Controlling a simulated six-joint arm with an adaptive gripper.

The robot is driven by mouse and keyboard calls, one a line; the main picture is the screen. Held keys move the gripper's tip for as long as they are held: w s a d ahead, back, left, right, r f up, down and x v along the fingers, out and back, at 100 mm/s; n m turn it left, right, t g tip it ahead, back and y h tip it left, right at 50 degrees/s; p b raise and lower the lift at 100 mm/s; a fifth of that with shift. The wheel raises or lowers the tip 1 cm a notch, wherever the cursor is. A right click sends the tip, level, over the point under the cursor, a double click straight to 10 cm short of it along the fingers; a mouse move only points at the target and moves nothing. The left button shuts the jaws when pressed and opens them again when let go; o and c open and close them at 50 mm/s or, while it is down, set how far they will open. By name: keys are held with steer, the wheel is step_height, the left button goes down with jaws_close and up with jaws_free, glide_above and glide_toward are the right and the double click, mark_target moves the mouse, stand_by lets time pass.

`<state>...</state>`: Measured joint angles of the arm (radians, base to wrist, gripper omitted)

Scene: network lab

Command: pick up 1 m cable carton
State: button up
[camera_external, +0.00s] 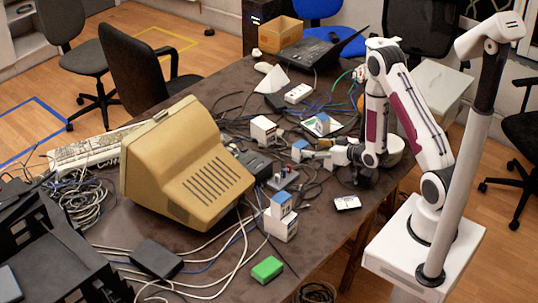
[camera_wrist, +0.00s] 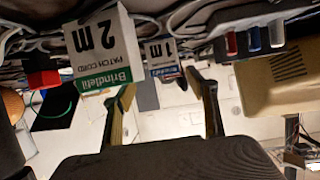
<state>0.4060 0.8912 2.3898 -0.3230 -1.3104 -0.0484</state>
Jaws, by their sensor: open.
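The 1 m cable carton (camera_wrist: 160,58) is a small white box with a blue band. It shows upside down in the wrist view, just beyond and between my gripper's fingertips (camera_wrist: 162,82). In the external view the carton (camera_external: 299,151) stands on the dark table just left of my gripper (camera_external: 322,148). My gripper is open and empty, pointing left, low over the table. A white and green 2 m carton (camera_wrist: 103,50) looms close on the left of the wrist view. In the external view this carton (camera_external: 321,125) is behind my gripper.
A beige monitor (camera_external: 185,165) lies on the near left. A small box with coloured connectors (camera_external: 283,178) stands close by. Other white cartons stand behind (camera_external: 263,130) and in front (camera_external: 280,218). Loose cables (camera_external: 225,255) cover much of the table.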

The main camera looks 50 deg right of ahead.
mark_target(304, 146)
steer(key=shift+x, duration=1.05)
steer(key=shift+w+a+f, duration=0.1)
steer(key=shift+w+a, duration=0.1)
steer(key=shift+w, duration=0.6)
steer(key=shift+w+a+f, duration=0.15)
steer(key=shift+w, duration=0.65)
steer(key=shift+x, duration=1)
steer(key=c, duration=1.3)
